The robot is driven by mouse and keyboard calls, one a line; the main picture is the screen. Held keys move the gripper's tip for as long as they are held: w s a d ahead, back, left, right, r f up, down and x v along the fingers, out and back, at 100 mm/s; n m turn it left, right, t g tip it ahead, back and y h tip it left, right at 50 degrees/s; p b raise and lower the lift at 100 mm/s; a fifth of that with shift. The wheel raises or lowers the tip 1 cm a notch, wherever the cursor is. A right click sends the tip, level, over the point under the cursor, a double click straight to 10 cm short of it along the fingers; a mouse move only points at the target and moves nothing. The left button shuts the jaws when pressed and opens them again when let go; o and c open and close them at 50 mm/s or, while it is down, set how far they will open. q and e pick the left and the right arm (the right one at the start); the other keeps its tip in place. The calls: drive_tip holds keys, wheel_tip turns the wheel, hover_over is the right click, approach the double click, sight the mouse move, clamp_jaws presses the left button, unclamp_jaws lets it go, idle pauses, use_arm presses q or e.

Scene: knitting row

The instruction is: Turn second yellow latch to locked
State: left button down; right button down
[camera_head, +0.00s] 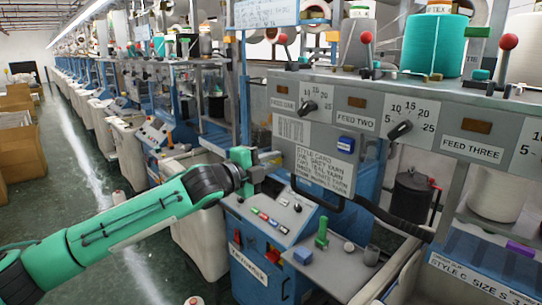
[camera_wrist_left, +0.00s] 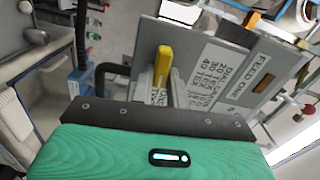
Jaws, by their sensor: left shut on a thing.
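A yellow latch (camera_wrist_left: 163,66) shows in the left wrist view as a slim upright lever in front of the grey machine panel (camera_wrist_left: 210,65). My left gripper (camera_head: 268,169) is at the left edge of that panel in the head view, just beside the printed style card (camera_head: 324,170). Its grey fingers (camera_wrist_left: 165,92) are shut on the lower part of the yellow latch. The gripper hides the latch in the head view, and I cannot read any locked mark. My right gripper is not in view.
A black curved tube (camera_head: 345,203) runs below the panel. Feed dials (camera_head: 316,107) and red-knobbed levers (camera_head: 367,38) sit above, with a teal yarn cone (camera_head: 434,45). A control box (camera_head: 272,222) with buttons stands below the gripper. An aisle (camera_head: 85,150) is open at left.

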use_arm(q)
drive_tip(key=shift+f+m, duration=0.1)
drive_tip(key=shift+m, duration=0.5)
drive_tip(key=c, duration=1.4)
unclamp_jaws()
drive_tip(key=shift+s+a, duration=0.3)
drive_tip(key=shift+a, duration=0.05)
drive_tip(key=shift+b+v, duration=1.85)
drive_tip(key=shift+v, duration=4.65)
drive_tip(key=shift+w+d, duration=0.1)
